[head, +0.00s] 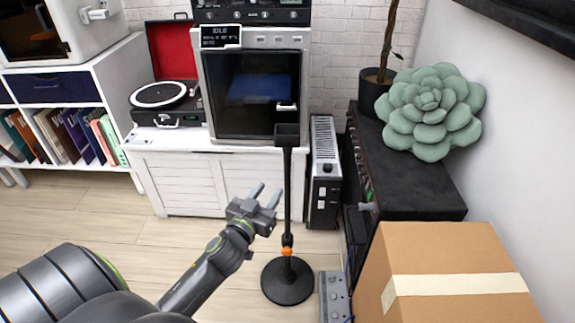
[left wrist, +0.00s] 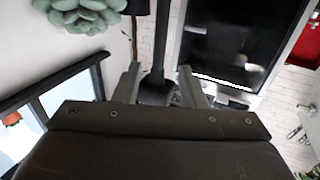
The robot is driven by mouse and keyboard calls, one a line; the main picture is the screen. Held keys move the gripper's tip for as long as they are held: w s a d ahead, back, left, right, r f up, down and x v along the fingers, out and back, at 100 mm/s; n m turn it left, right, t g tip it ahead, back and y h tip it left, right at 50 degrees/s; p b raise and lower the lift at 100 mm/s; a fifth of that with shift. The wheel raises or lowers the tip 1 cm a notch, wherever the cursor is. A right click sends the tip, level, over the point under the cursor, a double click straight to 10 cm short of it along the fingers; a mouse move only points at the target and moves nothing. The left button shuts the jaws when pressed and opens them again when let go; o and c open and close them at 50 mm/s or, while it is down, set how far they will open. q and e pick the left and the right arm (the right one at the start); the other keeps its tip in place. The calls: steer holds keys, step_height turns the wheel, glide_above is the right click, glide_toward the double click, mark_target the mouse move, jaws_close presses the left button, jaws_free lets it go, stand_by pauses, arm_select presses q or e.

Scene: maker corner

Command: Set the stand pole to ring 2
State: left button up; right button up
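The stand is black, with an upright pole (head: 287,200) on a round base (head: 288,281) on the floor. An orange band (head: 287,251) shows low on the pole, and a dark box-like head (head: 287,134) tops it. No ring numbers are readable. My left gripper (head: 268,195) is open and empty just left of the pole, at about mid-height in the head view, its fingers pointing toward it. In the left wrist view the pole (left wrist: 161,40) shows between the two spread fingers (left wrist: 159,85), seemingly beyond their tips. My right gripper is not in view.
A cardboard box (head: 445,260) and a grey power strip (head: 335,296) stand right of the base. A black cabinet (head: 425,185) with a succulent (head: 430,110) is behind. A white cabinet (head: 175,180) with a glass-door machine (head: 212,95) stands at the back. Floor left of the stand is clear.

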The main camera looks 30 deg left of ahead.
mark_target(286, 168)
arm_select(q)
steer(key=w, duration=0.4)
steer(key=w+a, duration=0.1)
steer(key=w, duration=0.3)
steer(key=w+a, duration=0.1)
steer(key=w, duration=0.3)
steer(key=shift+w, duration=0.1)
jaws_close()
